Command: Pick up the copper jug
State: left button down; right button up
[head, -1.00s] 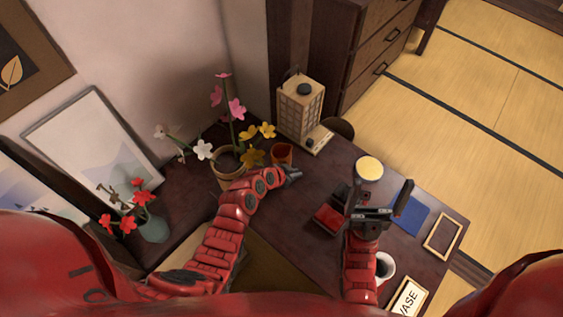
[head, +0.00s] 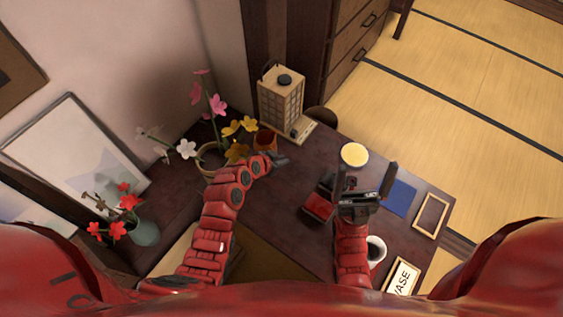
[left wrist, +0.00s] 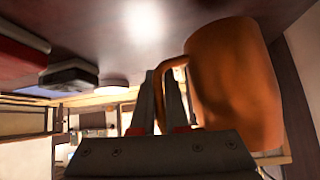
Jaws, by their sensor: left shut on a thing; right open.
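The copper jug (head: 265,140) stands on the dark table beside the flower pot. In the left wrist view the jug (left wrist: 235,85) fills the right side, with its handle turned to the fingers. My left gripper (head: 281,160) is at the jug's near right side. Its two fingers (left wrist: 167,95) are close together on the handle, and the inner contact is partly hidden. The jug appears to rest on the table. My right gripper (head: 366,180) is open and empty, with fingers wide apart above the right part of the table.
A lantern (head: 281,95) stands behind the jug. A pot of flowers (head: 210,157) is to its left. A red box (head: 318,207), a yellow-topped round container (head: 355,155), a blue cloth (head: 401,198), a wooden frame (head: 431,215) and a dark-filled cup (head: 376,250) are at the right.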

pick_arm(q)
jog(key=s+d, duration=0.1)
jog(key=s, duration=0.4)
jog(key=s+d+r, duration=0.1)
jog(key=s+d, duration=0.1)
jog(key=s, duration=0.3)
jog(key=s+d, duration=0.2)
jog(key=s, duration=0.3)
jog(key=shift+d+r, duration=0.15)
jog(key=shift+s, duration=0.1)
dwell(1.8)
